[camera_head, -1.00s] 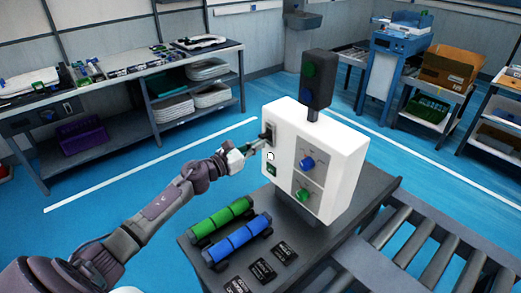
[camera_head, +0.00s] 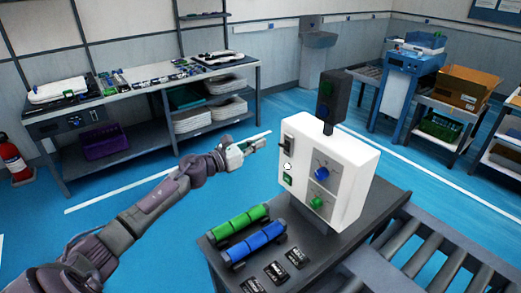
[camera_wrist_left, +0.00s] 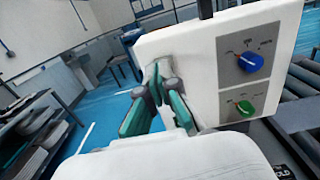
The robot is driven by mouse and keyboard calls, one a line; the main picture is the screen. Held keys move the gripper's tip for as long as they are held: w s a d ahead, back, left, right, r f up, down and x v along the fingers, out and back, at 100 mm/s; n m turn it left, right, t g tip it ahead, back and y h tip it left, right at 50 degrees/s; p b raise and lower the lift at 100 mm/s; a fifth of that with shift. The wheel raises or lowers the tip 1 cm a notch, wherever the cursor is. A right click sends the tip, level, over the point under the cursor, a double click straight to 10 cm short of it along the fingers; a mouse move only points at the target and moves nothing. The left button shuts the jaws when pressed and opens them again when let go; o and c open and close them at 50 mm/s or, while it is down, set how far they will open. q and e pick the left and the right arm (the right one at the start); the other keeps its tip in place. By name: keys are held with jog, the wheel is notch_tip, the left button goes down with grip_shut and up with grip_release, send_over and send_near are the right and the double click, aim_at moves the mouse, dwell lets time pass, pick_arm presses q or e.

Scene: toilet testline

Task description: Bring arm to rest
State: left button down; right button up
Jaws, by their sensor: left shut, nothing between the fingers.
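My left arm comes in from the left in the head view. My left gripper (camera_head: 258,144) is shut and empty, held in the air just left of the white control box (camera_head: 338,165). The left wrist view shows its green-lined fingers (camera_wrist_left: 160,100) in front of the box's side. A gap separates the gripper from the box in the head view. My right gripper is not in view.
The box stands on a dark table (camera_head: 305,268) with green (camera_head: 241,222) and blue (camera_head: 252,244) cylinders beside it. A dark light tower (camera_head: 333,95) rises at the box. A roller conveyor (camera_head: 425,260) lies at the right. Blue floor is open behind the arm.

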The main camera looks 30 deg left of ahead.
pick_arm(q)
jog(key=s+d+f+n+g+y, duration=0.2)
jog(key=s+d+f+n+y, duration=0.4)
jog(key=n, duration=0.8)
jog(key=s+d+f+n+g+y, duration=0.2)
jog(key=s+d+f+n+y, duration=0.15)
jog(key=s+f+n, duration=0.75)
jog(key=s+d+f+n+g+h, duration=0.2)
jog(key=s+d+n+g, duration=0.4)
jog(key=s, duration=0.5)
jog(key=s+d+f+n+g+h, duration=0.25)
jog(key=s+d+n+g, duration=0.2)
jog(key=s+n, duration=0.4)
jog(key=s+f+m+y+b, duration=0.1)
jog(key=s+f+m+b, duration=0.15)
jog(key=f, duration=2.75)
jog(key=s+a+f+g+b, duration=0.1)
jog(key=s+a+f+b, duration=0.1)
jog(key=s+f, duration=1.4)
jog(key=shift+s+a+f+n+g, duration=0.3)
jog(key=shift+s+a+f+g, duration=0.1)
jog(key=shift+s+a, duration=0.1)
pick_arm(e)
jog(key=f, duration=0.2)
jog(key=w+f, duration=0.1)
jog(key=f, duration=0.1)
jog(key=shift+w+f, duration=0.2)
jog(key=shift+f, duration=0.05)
